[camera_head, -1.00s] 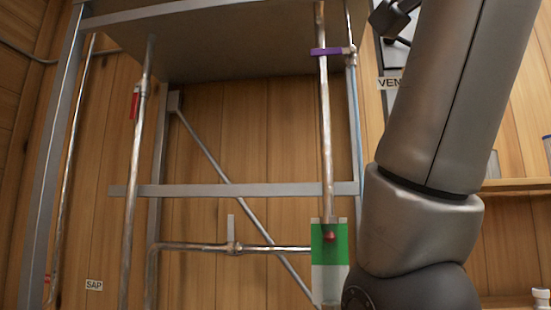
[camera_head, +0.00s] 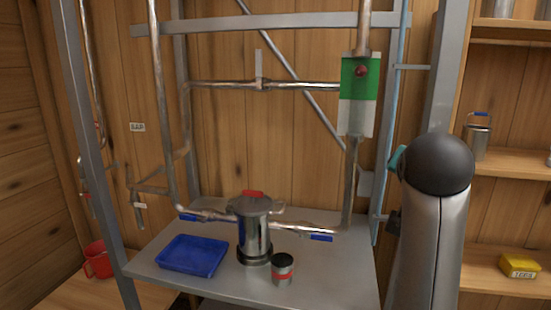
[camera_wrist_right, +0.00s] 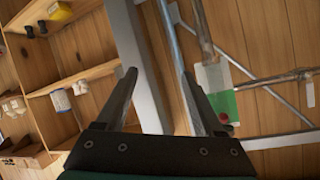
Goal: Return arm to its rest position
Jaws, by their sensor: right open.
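My right arm (camera_head: 435,215) rises at the right of the head view, with a rounded black joint at its top. A small teal part shows just left of that joint; the gripper itself cannot be made out there. In the right wrist view my right gripper (camera_wrist_right: 159,78) is open, with its two dark fingers spread and nothing between them. Beyond the fingers are a grey frame post and pipes, apart from them as far as I can tell. My left gripper is in neither view.
A metal table (camera_head: 330,275) holds a blue tray (camera_head: 192,256), a steel pot (camera_head: 250,235) with a red top and a small can (camera_head: 283,269). Wooden shelves (camera_head: 510,160) stand right of my arm. A red mug (camera_head: 98,262) is far left.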

